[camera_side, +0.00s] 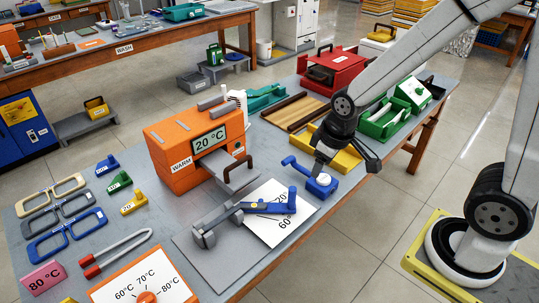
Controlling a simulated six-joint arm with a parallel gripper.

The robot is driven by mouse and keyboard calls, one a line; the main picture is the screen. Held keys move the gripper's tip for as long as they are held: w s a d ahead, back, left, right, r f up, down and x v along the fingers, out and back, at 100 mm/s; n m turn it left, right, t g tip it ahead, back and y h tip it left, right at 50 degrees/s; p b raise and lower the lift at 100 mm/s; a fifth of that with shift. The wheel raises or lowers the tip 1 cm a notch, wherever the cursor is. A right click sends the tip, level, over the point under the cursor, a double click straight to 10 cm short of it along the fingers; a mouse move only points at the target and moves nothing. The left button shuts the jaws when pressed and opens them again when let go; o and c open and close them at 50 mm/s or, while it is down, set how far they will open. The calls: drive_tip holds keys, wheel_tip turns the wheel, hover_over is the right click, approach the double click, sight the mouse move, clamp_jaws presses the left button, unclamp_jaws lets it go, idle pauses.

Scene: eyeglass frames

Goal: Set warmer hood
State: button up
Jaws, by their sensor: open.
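The orange warmer (172,160) stands on the grey workbench at mid-left of the side view. Its front carries a WARM label and a display (209,140) reading 20 °C. A grey plate (228,172) juts from its front, with a dark brown handle (237,166) beside it. I cannot tell for sure which part is the hood. My gripper (345,168) is open, pointing down to the right of the warmer, above or beside a blue fixture (318,186) with a white round top. I cannot tell whether it touches the fixture. It is well apart from the warmer.
A blue-and-grey clamp (245,208) lies over a white temperature card (262,232) in front. Eyeglass frames (62,216) and small coloured holders (120,181) are at left. A yellow tray (343,158), wooden strips (296,112), a red box (335,70) and a green tray (388,122) crowd the right.

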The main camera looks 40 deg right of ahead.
drive_tip(key=w+a+n, duration=0.2)
drive_tip(key=w+n, duration=0.6)
drive_tip(key=w, duration=0.5)
drive_tip(key=n, duration=0.8)
approach(239, 161)
drive_tip(key=shift+w+d+f, duration=0.1)
drive_tip(key=shift+w+f, duration=0.1)
drive_tip(key=shift+f, duration=0.2)
drive_tip(key=shift+f, duration=0.1)
drive_tip(key=shift+x, duration=3.8)
drive_tip(key=shift+s, duration=0.1)
clamp_jaws()
